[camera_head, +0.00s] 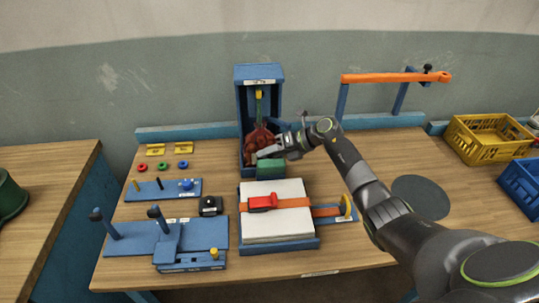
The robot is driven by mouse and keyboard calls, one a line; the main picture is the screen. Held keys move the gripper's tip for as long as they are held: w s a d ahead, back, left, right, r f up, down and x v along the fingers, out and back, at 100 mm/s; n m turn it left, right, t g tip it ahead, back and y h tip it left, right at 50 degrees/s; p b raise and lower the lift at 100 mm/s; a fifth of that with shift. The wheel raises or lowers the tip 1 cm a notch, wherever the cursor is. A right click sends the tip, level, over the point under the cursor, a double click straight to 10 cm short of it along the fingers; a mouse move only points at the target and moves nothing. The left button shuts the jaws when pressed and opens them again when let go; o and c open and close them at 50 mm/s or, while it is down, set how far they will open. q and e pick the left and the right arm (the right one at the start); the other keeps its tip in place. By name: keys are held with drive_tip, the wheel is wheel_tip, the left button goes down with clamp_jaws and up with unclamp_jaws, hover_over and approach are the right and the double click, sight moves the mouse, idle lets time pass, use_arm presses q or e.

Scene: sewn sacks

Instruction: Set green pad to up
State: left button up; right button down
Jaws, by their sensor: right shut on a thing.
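A green pad (270,169) shows as a green block in front of the foot of the tall blue frame (241,104) at the back of the table. A dark red sack (261,137) stands inside this frame, with a green strip and a yellow piece above it. My right gripper (268,153) reaches in from the right and is shut at the front of the frame, just above the green block and against the lower sack. Its fingertips are small here, and I cannot tell exactly which part they hold. My left gripper is not in view.
A white stack with an orange strap (288,207) sits in front of the frame. Blue fixtures with pegs (202,233) fill the table's left side. An orange bar (395,77) rises at the back right. A yellow crate (487,138) stands far right. A grey disc (424,196) lies right of my arm.

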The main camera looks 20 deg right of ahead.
idle(0.4)
drive_tip(key=c, duration=1.2)
unclamp_jaws()
drive_tip(key=shift+w, duration=0.1)
drive_tip(key=shift+d, duration=0.1)
drive_tip(key=shift+b+v, duration=2.6)
drive_tip(key=shift+v, duration=6.05)
